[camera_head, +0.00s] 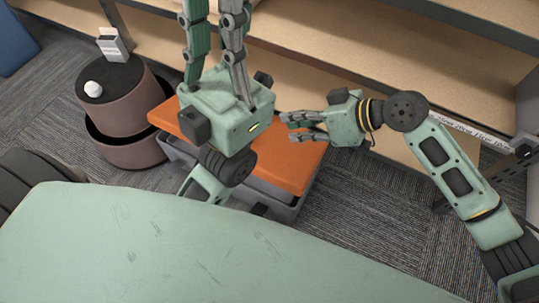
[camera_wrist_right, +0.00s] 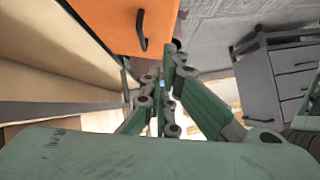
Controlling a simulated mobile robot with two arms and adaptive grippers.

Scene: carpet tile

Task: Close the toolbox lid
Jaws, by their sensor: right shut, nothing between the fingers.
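The toolbox has a grey body (camera_head: 283,205) and an orange lid (camera_head: 284,165), and stands on the carpet in the head view. The lid lies over the body, nearly level; I cannot tell whether it is fully seated. My left gripper (camera_head: 214,14) is above the lid and hides its middle; its fingers point to the top edge, tips cut off. My right gripper (camera_head: 288,127) is shut and empty above the lid's right part, fingers pointing left. In the right wrist view its fingers (camera_wrist_right: 163,95) show near an orange panel (camera_wrist_right: 110,18) with a dark handle.
A round brown container (camera_head: 115,105) with a dark top stands left of the toolbox, with a white item (camera_head: 93,89) and a small box (camera_head: 112,45) on it. Wooden shelving (camera_head: 310,85) runs behind. A grey drawer unit (camera_wrist_right: 277,85) shows in the wrist view. Carpet right of the toolbox is clear.

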